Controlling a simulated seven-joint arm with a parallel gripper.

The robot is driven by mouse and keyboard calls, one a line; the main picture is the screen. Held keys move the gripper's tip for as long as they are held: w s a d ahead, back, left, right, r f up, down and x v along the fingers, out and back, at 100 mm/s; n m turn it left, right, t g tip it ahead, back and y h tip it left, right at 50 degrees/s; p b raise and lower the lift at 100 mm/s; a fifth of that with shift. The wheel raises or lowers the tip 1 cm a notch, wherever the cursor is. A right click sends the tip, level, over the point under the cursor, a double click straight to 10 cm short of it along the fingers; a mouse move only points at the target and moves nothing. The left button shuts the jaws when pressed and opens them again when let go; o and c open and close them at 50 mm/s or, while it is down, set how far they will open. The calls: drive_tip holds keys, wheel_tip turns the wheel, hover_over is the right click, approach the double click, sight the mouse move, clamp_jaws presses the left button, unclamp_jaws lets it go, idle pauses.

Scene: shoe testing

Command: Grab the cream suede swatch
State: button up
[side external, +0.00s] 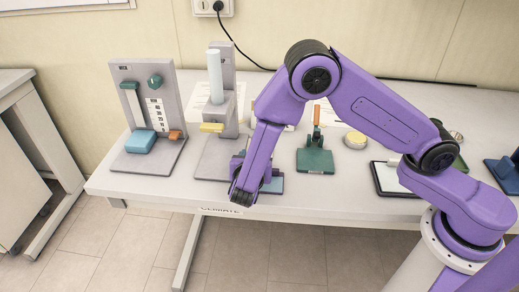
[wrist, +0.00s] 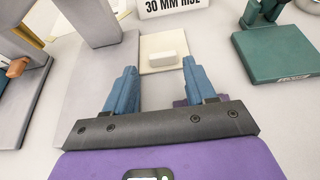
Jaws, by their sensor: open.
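A flat cream square (wrist: 178,43), which looks like the suede swatch, lies on the table in the wrist view, with a small pale block (wrist: 162,56) on top of it. My gripper (wrist: 160,72) is open and empty. Its two blue fingers point toward the square, one to each side of the pale block and short of it. In the side view my gripper (side external: 243,193) hangs low near the table's front edge, and my arm hides the square there.
A grey stand (side external: 215,155) is left of my gripper. A green base (side external: 315,160) is to its right, also seen in the wrist view (wrist: 278,54). A "30 MM RISE" sign (wrist: 172,5) stands beyond the square. A grey tester (side external: 150,110) is farther left.

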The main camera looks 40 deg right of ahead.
drive_tip(key=x, duration=0.5)
drive_tip(key=shift+s+d, duration=0.1)
drive_tip(key=shift+d, duration=0.05)
drive_tip(key=c, duration=0.8)
drive_tip(key=shift+r, duration=0.1)
